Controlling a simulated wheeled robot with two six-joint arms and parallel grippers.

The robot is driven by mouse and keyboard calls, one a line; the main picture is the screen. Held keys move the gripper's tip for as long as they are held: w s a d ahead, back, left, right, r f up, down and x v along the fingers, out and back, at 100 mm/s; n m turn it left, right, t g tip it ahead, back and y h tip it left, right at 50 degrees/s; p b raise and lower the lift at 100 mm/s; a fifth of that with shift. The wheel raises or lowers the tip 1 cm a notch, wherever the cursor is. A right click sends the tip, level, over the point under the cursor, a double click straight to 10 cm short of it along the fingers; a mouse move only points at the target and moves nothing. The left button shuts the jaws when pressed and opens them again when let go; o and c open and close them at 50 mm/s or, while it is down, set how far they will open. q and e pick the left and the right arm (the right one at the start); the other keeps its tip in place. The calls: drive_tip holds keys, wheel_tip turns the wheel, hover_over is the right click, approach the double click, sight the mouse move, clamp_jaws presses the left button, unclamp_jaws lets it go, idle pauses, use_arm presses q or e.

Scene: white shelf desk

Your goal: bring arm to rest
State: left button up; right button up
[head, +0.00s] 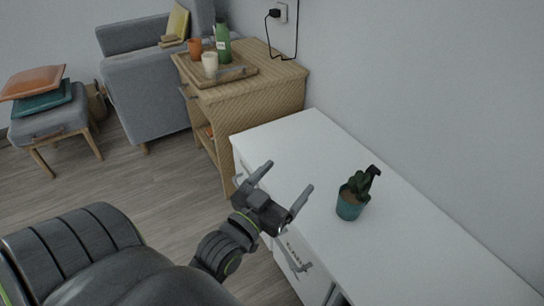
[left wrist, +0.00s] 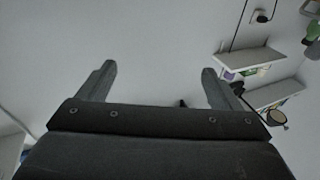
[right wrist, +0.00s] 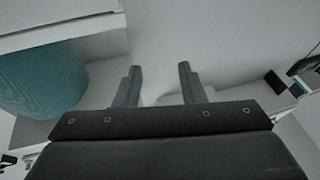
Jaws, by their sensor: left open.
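My left gripper (head: 287,184) is open and empty, with its two fingers apart above the near edge of the white desk (head: 296,144). It also shows in the left wrist view (left wrist: 160,82), with nothing between its fingers. A teal pot with a dark green plant (head: 350,205) stands upright on the desk, to the right of the left gripper and apart from it. My right gripper (right wrist: 158,80) shows only in its own wrist view, with its fingers apart and nothing between them.
A wooden cabinet (head: 250,92) adjoins the desk's far end and bears a tray with a green bottle (head: 222,42) and cups. A large teal rounded object (right wrist: 40,78) fills the left of the right wrist view. Wall shelves (left wrist: 250,60) show in the left wrist view.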

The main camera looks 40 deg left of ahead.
use_arm(q)
drive_tip(key=s+r+t+y, duration=0.1)
drive_tip(key=s+r+t, duration=0.1)
drive_tip(key=s+r, duration=0.2)
drive_tip(key=shift+s+a+r, duration=0.3)
drive_tip(key=shift+r, duration=0.3)
